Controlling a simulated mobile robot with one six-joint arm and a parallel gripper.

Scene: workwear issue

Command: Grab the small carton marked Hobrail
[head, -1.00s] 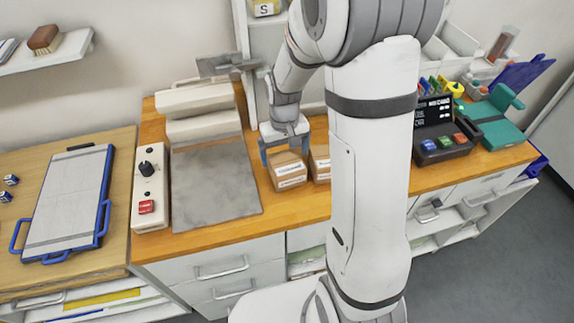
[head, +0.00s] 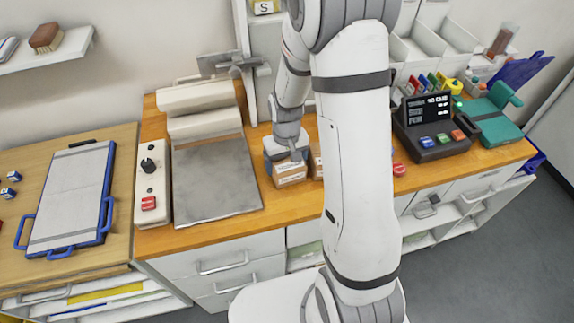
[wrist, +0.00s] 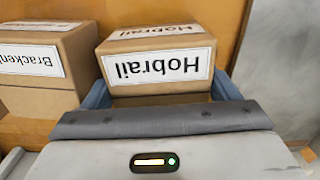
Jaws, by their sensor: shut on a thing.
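The small Hobrail carton (head: 291,176) is brown cardboard with a white label and stands on the wooden counter. In the wrist view the Hobrail carton (wrist: 155,50) shows its name upside down. My gripper (head: 286,154) is over it from above, with blue fingers on either side, shut on the carton. The fingers also show in the wrist view (wrist: 160,92); their tips are hidden. A similar carton (wrist: 42,65), with a label starting "Bracken", stands close beside it. In the head view this second carton (head: 317,162) is partly hidden by my arm.
A grey mat (head: 212,178) lies left of the cartons, with a control box (head: 150,185) beyond it. A dark terminal (head: 432,127) with coloured buttons stands to the right. A grey upright frame (head: 246,90) rises behind. The mat is bare.

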